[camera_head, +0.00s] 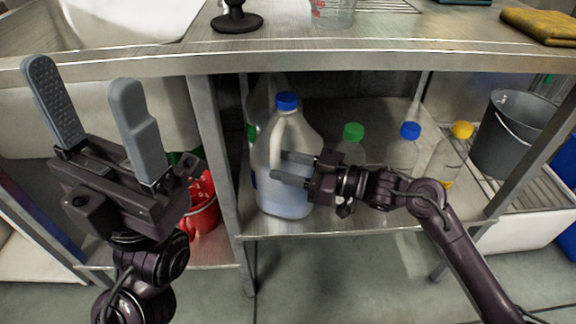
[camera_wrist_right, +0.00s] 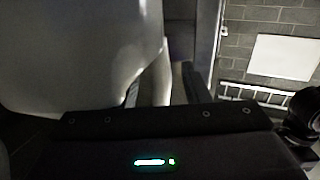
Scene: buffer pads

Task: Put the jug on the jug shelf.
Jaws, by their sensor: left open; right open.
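A translucent white jug (camera_head: 288,203) with a blue cap stands upright on the shelf (camera_head: 330,226) under the metal counter. My right gripper (camera_head: 280,165) is open, with its fingers reaching in from the right at the jug's handle; whether they touch it I cannot tell. In the right wrist view the jug's pale body (camera_wrist_right: 80,55) fills the left side, and its handle (camera_wrist_right: 158,55) shows near one finger. My left gripper (camera_head: 83,80) is open and empty, raised at the left in front of the counter.
Another pale jug (camera_head: 261,92) stands partly hidden behind. Bottles with green (camera_head: 354,131), blue (camera_head: 410,130) and yellow caps (camera_head: 462,130) stand to the right. A grey bucket (camera_head: 510,135) and a red bucket (camera_head: 203,207) flank the shelf. Counter edge and legs bound the opening.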

